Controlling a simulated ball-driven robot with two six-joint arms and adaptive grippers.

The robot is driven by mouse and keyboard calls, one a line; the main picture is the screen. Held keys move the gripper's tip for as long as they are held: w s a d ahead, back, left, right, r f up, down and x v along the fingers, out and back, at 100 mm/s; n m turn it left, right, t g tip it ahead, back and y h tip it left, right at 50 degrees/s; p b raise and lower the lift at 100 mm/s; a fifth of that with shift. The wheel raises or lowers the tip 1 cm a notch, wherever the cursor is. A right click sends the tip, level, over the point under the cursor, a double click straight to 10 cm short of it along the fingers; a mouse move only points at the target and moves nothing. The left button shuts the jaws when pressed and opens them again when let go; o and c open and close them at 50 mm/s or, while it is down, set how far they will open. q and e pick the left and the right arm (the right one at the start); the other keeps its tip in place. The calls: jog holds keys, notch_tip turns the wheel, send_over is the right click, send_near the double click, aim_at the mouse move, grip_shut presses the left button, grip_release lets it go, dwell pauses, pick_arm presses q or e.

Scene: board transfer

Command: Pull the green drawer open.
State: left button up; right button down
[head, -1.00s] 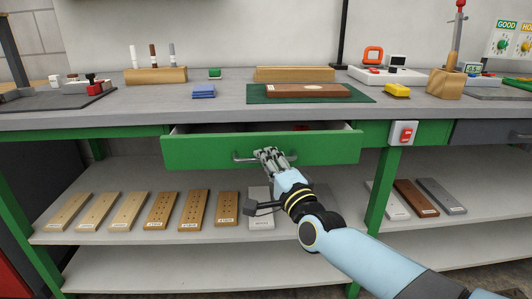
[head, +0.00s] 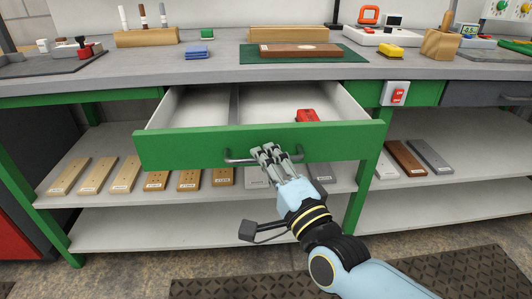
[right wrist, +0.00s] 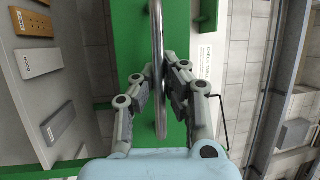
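The green drawer (head: 200,148) under the workbench stands well open, its white inside with a divider showing. A red object (head: 307,115) lies in it at the right. My right gripper (head: 270,154) is at the drawer's metal handle (head: 238,159). In the right wrist view the handle (right wrist: 158,45) runs between the two fingers (right wrist: 160,92), which are closed in on the bar from both sides. The gripper hides part of the handle in the head view. My left gripper is not in view.
The worktop (head: 215,70) above holds a green mat (head: 255,54), a blue stack (head: 197,51) and a yellow block (head: 390,52). A red switch (head: 397,94) is on the frame right of the drawer. Several boards lie on the shelf (head: 110,205) below.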

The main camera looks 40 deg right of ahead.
jog(key=shift+f, duration=0.2)
jog(key=c, duration=1.4)
grip_release()
jog(key=shift+r, duration=0.1)
jog(key=v, duration=1.2)
jog(key=shift+d, duration=0.1)
